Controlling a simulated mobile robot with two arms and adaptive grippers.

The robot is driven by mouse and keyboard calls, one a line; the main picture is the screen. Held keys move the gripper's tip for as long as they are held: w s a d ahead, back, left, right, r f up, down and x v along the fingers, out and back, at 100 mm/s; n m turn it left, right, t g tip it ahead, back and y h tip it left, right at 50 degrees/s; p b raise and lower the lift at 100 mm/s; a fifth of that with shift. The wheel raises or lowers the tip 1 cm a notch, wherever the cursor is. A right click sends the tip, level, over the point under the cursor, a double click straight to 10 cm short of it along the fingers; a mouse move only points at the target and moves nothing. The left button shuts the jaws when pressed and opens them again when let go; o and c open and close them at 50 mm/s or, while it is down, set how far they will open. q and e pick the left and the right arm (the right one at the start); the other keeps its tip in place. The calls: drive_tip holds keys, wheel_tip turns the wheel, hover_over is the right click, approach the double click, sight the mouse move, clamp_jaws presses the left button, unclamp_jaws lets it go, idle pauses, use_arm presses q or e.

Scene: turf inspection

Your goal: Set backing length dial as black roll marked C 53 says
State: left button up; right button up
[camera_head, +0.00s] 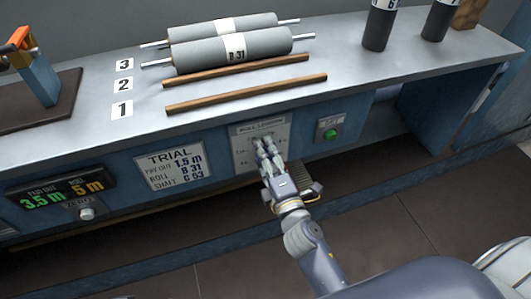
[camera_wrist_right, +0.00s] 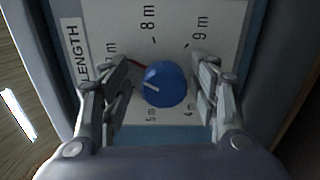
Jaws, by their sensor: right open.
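The blue dial (camera_wrist_right: 166,84) sits on a pale panel with metre marks around it; 8 m, 9 m, 5 m and 4 m are legible. A short white line shows on the knob's left half, and a red line lies at its upper left. My right gripper (camera_head: 264,148) is at this panel (camera_head: 246,130) on the bench front. In the wrist view its open fingers (camera_wrist_right: 162,92) stand on either side of the knob; contact is unclear. Two dark rolls stand upright at the back right, the left one (camera_head: 378,28) and right one (camera_head: 439,20); their labels are cut off. My left gripper is out of view.
Two grey rolls lie on the bench, the front one (camera_head: 225,52) marked B 31. Wooden strips (camera_head: 245,93) lie before them. A trial sign (camera_head: 174,166) lists 1.5 m, B 31, C 53. A display (camera_head: 62,195) reads 3.5 m and 5 m. A green button (camera_head: 330,134) is right.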

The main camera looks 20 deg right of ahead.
drive_tip(key=s, duration=0.7)
drive_tip(key=shift+s+d, duration=0.15)
drive_tip(key=shift+s, duration=0.1)
idle(0.4)
